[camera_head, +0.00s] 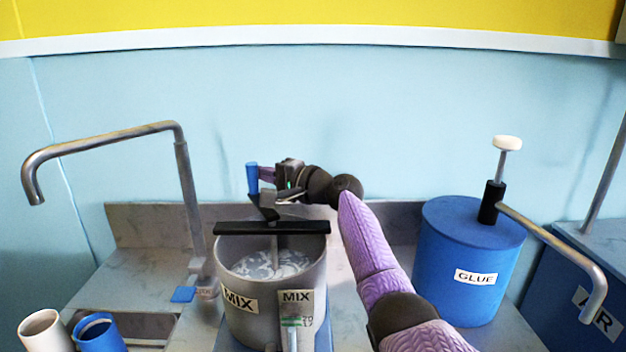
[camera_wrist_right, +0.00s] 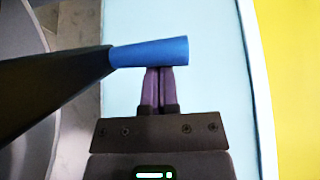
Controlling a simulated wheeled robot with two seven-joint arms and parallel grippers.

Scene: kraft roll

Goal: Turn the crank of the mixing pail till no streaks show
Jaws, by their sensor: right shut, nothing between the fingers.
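The grey mixing pail (camera_head: 235,315) with MIX labels stands on the counter. White streaks show in the grey mix (camera_head: 262,266) inside it. A black bar (camera_head: 300,228) crosses its top, and the black crank arm (camera_head: 264,207) above it ends in an upright blue handle (camera_head: 252,180). My right gripper (camera_head: 267,175) is at the handle's right side, its purple fingers shut with nothing between them. In the right wrist view the fingertips (camera_wrist_right: 159,70) meet at the side of the blue handle (camera_wrist_right: 150,52), not around it; I cannot tell whether they touch. My left gripper is not in view.
A blue GLUE drum (camera_head: 455,245) with a pump and bent spout (camera_head: 560,245) stands right of my right arm. A bent metal tap (camera_head: 185,190) and a sink (camera_head: 125,325) are left of the pail. White (camera_head: 42,335) and blue (camera_head: 98,335) cups stand front left.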

